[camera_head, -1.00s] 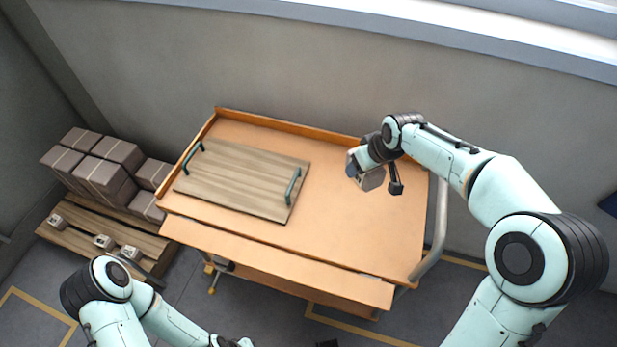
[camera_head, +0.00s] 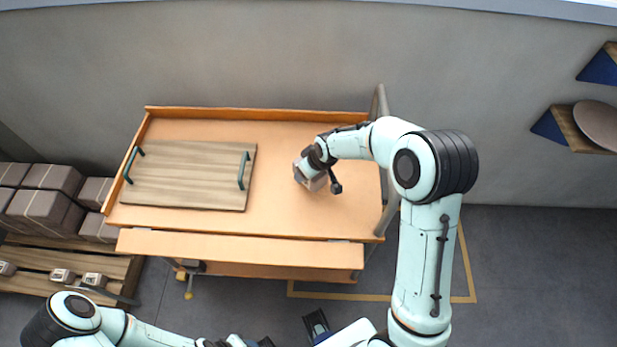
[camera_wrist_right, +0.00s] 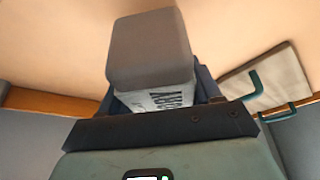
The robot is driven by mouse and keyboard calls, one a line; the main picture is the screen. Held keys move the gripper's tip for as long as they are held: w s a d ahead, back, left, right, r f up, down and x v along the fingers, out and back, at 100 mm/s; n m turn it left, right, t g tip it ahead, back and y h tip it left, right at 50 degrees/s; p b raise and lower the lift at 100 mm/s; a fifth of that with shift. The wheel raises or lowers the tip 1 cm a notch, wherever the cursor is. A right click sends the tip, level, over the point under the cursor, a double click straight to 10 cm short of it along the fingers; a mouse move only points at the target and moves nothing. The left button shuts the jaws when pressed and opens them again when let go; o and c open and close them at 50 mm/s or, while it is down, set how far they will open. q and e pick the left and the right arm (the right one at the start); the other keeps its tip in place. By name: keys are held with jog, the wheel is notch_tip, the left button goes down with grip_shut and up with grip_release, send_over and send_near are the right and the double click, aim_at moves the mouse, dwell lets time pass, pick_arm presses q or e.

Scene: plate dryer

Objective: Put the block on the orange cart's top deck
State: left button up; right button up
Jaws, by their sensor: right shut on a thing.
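The orange cart (camera_head: 290,215) stands against the wall, its top deck facing up. My right gripper (camera_head: 308,178) is over the right half of that deck. In the right wrist view it is shut on the block (camera_wrist_right: 150,52), a grey box with dark lettering on one face. In the head view the block (camera_head: 310,184) shows only partly, beneath the gripper. I cannot tell whether it touches the deck. My left gripper (camera_head: 235,342) is low at the bottom edge, away from the cart, and its fingers are not clear.
A wooden tray (camera_head: 185,175) with two green handles lies on the deck's left half. The cart's grey push handle (camera_head: 388,190) rises at the right. Brown boxes (camera_head: 45,205) and a pallet (camera_head: 60,260) stand at the left. Shelves (camera_head: 575,130) are on the right wall.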

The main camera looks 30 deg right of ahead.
aim_at(320, 176)
jog(key=shift+f, duration=2)
jog(key=shift+f, duration=0.1)
jog(key=o, duration=1.6)
jog(key=v, duration=1.1)
jog(key=shift+s+r, duration=0.1)
jog(key=shift+r, duration=0.2)
jog(key=shift+s+d+r, duration=0.1)
jog(key=shift+s+r, duration=0.05)
jog(key=shift+r, duration=0.1)
